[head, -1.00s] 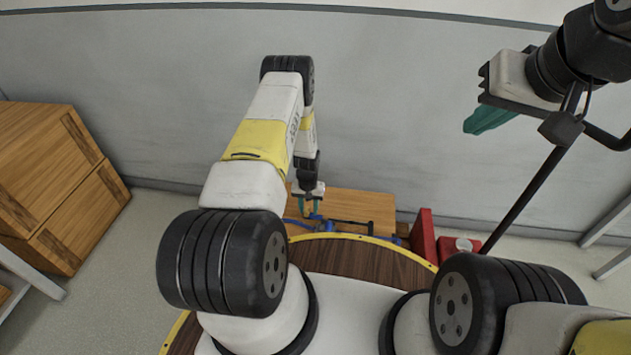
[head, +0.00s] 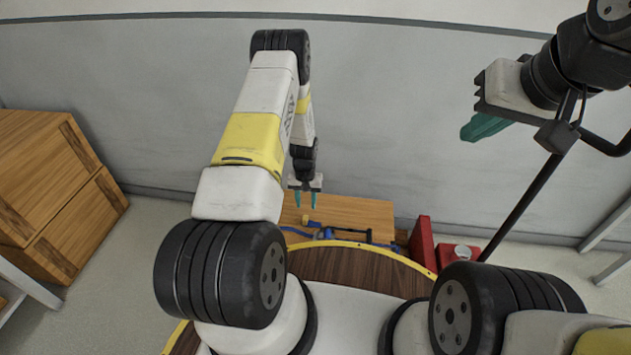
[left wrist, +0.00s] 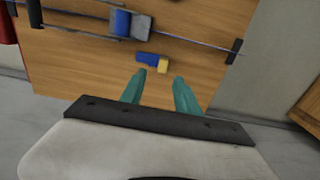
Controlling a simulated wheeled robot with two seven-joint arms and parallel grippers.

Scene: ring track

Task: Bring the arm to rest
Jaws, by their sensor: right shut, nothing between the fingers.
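My left gripper (head: 306,202) hangs fingers-down above the wooden board (head: 350,210). Its teal fingers are apart with nothing between them, also in the left wrist view (left wrist: 160,76). A small blue and yellow piece (left wrist: 152,62) lies on the board (left wrist: 85,70) just beyond the fingertips, apart from them. A thin rod (left wrist: 190,44) runs across the board between dark end supports, with a blue and grey part (left wrist: 128,24) on it. My right gripper (head: 485,127) is at the upper right, its teal fingers together and empty, far from the board.
Wooden crates (head: 50,190) are stacked at the left. A red panel (head: 422,242) and a red box (head: 457,254) stand right of the board. A grey wall (head: 400,120) rises behind. The air around my left gripper looks clear.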

